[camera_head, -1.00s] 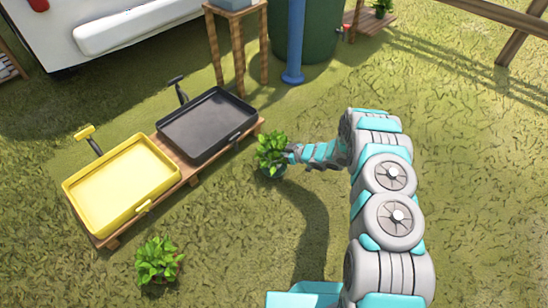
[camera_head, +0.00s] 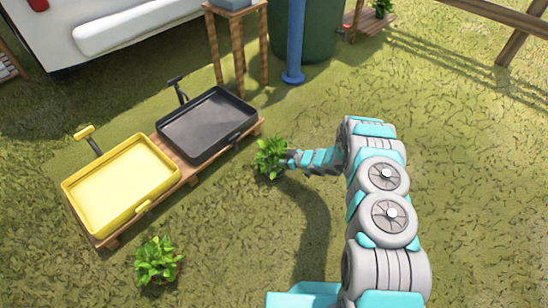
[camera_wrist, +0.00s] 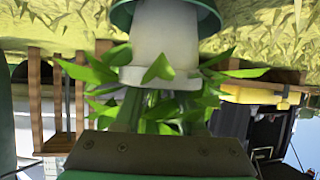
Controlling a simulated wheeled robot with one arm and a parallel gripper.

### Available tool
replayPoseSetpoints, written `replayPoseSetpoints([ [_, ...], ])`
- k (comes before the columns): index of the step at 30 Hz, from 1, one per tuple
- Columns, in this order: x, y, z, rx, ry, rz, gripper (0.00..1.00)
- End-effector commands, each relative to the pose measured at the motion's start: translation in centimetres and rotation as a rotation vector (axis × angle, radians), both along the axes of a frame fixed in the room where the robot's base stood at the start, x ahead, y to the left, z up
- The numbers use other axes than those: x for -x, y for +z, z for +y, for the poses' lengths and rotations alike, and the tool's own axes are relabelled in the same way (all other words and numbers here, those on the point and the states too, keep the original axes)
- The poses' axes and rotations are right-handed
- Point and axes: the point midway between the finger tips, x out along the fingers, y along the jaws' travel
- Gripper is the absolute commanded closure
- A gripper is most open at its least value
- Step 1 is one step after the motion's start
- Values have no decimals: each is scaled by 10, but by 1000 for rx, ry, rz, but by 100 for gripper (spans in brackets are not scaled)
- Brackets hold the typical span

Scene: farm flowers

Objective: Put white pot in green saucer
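The white pot (camera_wrist: 165,40) with its leafy green plant shows in the wrist view, which is upside down. Its base is at the green saucer (camera_wrist: 122,14), whose rim shows around it at the top edge; I cannot tell whether it rests fully on the bottom. My gripper (camera_wrist: 160,112) reaches to the pot's rim among the leaves and looks shut on the pot; leaves partly hide the contact. In the head view the plant (camera_head: 270,157) is at the end of my arm, low over the grass, and its leaves hide most of pot and saucer.
A low wooden stand (camera_head: 188,170) carries a yellow tray (camera_head: 120,188) and a black tray (camera_head: 208,125), left of the gripper. Another potted plant (camera_head: 157,260) stands on the grass in front. A blue post (camera_head: 296,45) stands behind. Grass to the right is open.

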Motion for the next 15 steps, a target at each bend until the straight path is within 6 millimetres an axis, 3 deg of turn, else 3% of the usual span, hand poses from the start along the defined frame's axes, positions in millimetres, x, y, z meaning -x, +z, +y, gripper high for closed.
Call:
replayPoseSetpoints([
  [8,2,5,-5,-1,-2,1,61],
  [15,18,26,-40,-1,-3,-2,61],
])
